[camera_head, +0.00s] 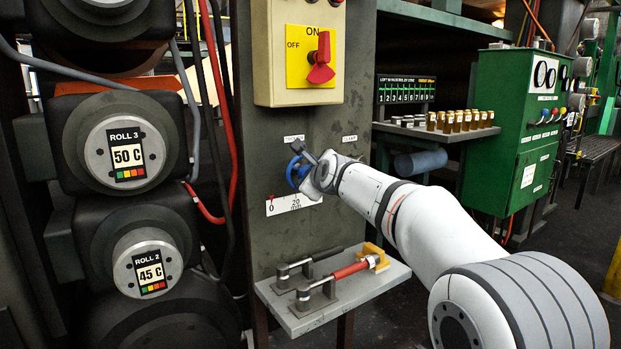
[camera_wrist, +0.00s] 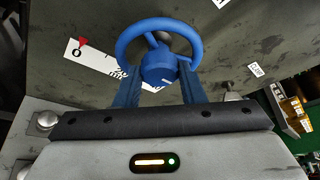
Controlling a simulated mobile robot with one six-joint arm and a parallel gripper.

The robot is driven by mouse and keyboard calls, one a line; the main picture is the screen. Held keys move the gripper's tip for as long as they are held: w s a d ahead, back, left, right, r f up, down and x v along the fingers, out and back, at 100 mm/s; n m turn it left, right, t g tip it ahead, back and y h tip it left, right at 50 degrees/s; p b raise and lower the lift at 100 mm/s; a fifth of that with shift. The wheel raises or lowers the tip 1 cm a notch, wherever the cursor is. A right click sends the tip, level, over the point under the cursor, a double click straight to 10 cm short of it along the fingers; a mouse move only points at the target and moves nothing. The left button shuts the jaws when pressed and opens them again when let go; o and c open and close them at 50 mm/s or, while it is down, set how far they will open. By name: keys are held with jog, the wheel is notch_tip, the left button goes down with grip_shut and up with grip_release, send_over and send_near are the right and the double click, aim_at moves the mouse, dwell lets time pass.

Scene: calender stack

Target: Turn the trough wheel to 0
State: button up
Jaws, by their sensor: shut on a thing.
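The trough wheel is a blue handwheel (camera_head: 294,172) on the grey machine panel, partly hidden by my gripper in the head view. In the wrist view the wheel (camera_wrist: 160,50) is seen close up, with a short white mark on its hub. My gripper (camera_wrist: 160,92) is shut on the wheel, its two blue fingers at the lower rim and hub; exact contact is hard to tell. A white scale (camera_head: 295,204) below the wheel has a red pointer at the 0 mark; in the wrist view the red pointer (camera_wrist: 83,42) also stands at 0.
A yellow switch plate with a red knob (camera_head: 320,62) is above the wheel. A small shelf (camera_head: 310,312) with a red-handled tool (camera_head: 345,271) juts out below. Rollers with displays (camera_head: 127,155) stand left. A green cabinet (camera_head: 520,140) and a rack of jars (camera_head: 465,122) are right.

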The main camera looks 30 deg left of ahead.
jog(key=shift+f, duration=0.1)
dwell(0.4)
jog(key=o, duration=1)
jog(key=v, duration=0.8)
jog(key=shift+w, duration=0.1)
